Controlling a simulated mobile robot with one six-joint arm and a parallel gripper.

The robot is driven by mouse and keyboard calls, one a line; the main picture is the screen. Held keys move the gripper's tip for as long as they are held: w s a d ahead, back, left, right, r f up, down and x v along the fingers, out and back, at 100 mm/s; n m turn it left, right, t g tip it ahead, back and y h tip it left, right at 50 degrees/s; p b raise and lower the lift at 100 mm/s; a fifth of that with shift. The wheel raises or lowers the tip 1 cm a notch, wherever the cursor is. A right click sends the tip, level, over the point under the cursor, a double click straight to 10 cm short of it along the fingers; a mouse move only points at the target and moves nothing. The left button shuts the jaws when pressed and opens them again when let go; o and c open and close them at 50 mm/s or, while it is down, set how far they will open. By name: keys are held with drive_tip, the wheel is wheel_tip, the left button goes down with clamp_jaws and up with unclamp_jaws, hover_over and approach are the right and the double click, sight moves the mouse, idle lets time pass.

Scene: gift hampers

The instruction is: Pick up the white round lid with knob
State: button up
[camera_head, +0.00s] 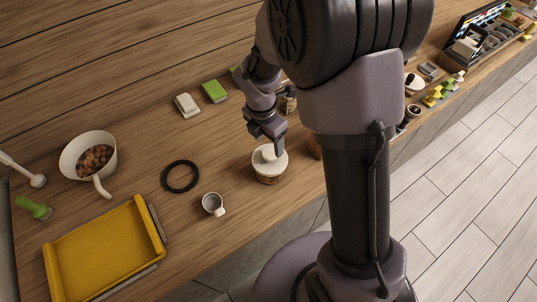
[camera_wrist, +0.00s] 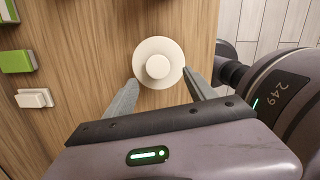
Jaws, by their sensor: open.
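My gripper (camera_head: 276,147) is just above the lid in the head view. In the wrist view my gripper (camera_wrist: 162,82) is open, with one finger on the left and one on the right of the lid's near part. Nothing is between the fingertips in a firm hold. I cannot tell whether the fingers touch the lid.
A white cup (camera_head: 213,204), a black ring (camera_head: 180,163) and a white pot of brown pieces (camera_head: 72,149) are to the left. A yellow tray (camera_head: 100,254) lies at the front left. White (camera_head: 187,105) and green (camera_head: 214,91) blocks lie behind. My column stands close right.

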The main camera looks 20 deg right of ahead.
sight(270, 153)
drive_tip(key=f, duration=0.2)
drive_tip(key=f+b, duration=0.1)
drive_tip(key=f, duration=0.1)
drive_tip(key=w+f+b, duration=0.1)
drive_tip(key=f, duration=0.2)
drive_tip(key=shift+d, duration=0.3)
drive_tip(key=shift+s+r, duration=0.1)
drive_tip(key=shift+r, duration=0.05)
drive_tip(key=shift+c, duration=0.2)
drive_tip(key=c, duration=1.3)
